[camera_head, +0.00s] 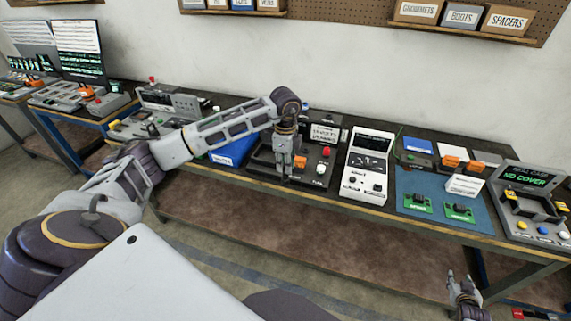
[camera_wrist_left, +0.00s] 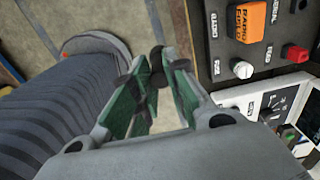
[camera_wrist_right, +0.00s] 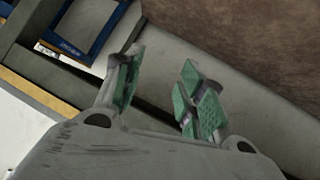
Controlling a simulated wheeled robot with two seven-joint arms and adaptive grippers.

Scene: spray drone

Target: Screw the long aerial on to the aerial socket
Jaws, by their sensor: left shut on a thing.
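My left gripper (camera_head: 284,178) is at the front edge of a dark panel (camera_head: 262,169) on the bench. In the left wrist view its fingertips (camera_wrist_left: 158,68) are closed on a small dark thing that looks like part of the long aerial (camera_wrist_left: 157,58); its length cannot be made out. The panel also shows in the left wrist view (camera_wrist_left: 222,45), right of the fingers, with a label that seems to read AERIAL. The aerial socket itself cannot be clearly made out. My right gripper (camera_head: 462,284) is open and empty, low in front of the bench; its fingers (camera_wrist_right: 160,85) stand apart.
The panel carries an orange block (camera_wrist_left: 248,20), a white button (camera_wrist_left: 243,69) and a red button (camera_wrist_left: 296,53). A white instrument (camera_head: 367,165) stands right of it, then a blue mat (camera_head: 440,190) with green boards. A blue tray (camera_head: 232,150) is left of the panel.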

